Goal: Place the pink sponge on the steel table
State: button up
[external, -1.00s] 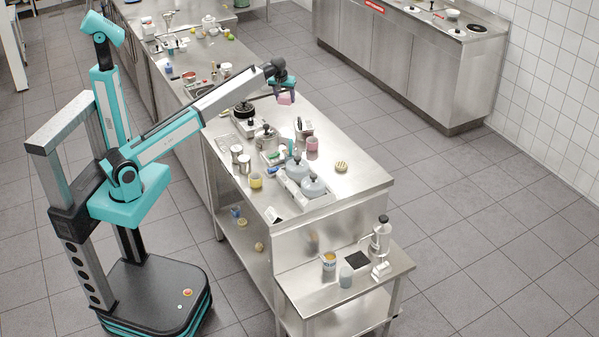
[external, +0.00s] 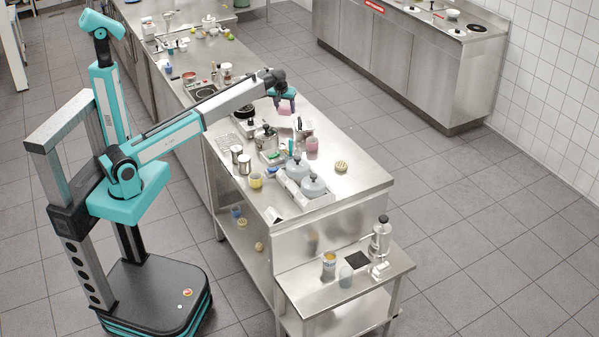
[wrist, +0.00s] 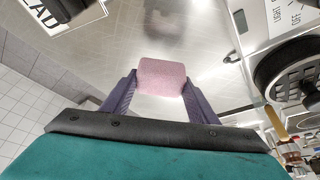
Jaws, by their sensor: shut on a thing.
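The pink sponge (external: 285,108) is held in my gripper (external: 285,101) above the steel table (external: 358,176). In the wrist view the sponge (wrist: 162,77) sits between the two purple fingers of my gripper (wrist: 161,88). The steel surface (wrist: 190,35) shows behind and around the sponge, and the sponge appears to be clear of it. The exact height of the sponge over the table cannot be told.
Grey lidded pots (external: 313,185) on a white tray, a pink cup (external: 312,144) and a round yellowish item (external: 341,166) stand on the table nearer the camera. A black-ringed appliance (wrist: 290,72) is on the right in the wrist view. The table's far-right strip looks bare.

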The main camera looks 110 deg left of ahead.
aim_at(285, 115)
jog(key=shift+f, duration=0.35)
jog(key=shift+f, duration=0.15)
jog(key=shift+f+p, duration=0.55)
jog(key=shift+f, duration=1.2)
jog(key=shift+f, duration=0.15)
jog(key=o, duration=1.1)
jog(key=shift+r, duration=0.2)
jog(key=shift+b+v, duration=1.35)
jog(key=shift+v, duration=4.6)
